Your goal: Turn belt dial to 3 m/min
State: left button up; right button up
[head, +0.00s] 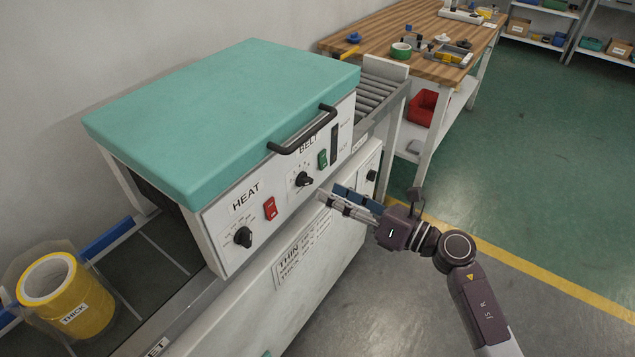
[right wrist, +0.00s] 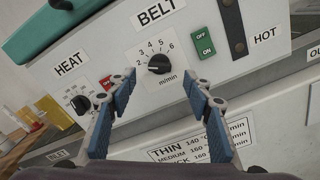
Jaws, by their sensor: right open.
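The belt dial (head: 304,179) is a small black knob on the white front panel of the machine, under the BELT label. In the right wrist view the belt dial (right wrist: 159,64) is ringed by printed numbers, with "m/min" below it. I cannot clearly tell which number its pointer marks. My right gripper (head: 332,198) is open in front of the panel. In the right wrist view the fingers of the right gripper (right wrist: 161,82) stand on either side of and below the dial, apart from it, with nothing between them. My left gripper is out of view.
A green switch (right wrist: 203,45) sits right of the belt dial, and a red switch (head: 270,208) and the heat dial (head: 243,237) left of it. A black handle (head: 305,132) juts out above. A yellow tape roll (head: 68,298) stands at the lower left.

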aim_at(310, 182)
jog(key=x, duration=0.5)
jog(key=shift+w+a, duration=0.15)
jog(key=shift+a, duration=0.1)
jog(key=shift+w+a, duration=0.15)
jog(key=shift+a, duration=0.05)
jog(key=shift+w+a, duration=0.1)
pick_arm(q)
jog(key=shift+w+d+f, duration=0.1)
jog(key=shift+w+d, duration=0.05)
pick_arm(e)
jog(key=shift+c, duration=0.2)
jog(key=c, duration=1.1)
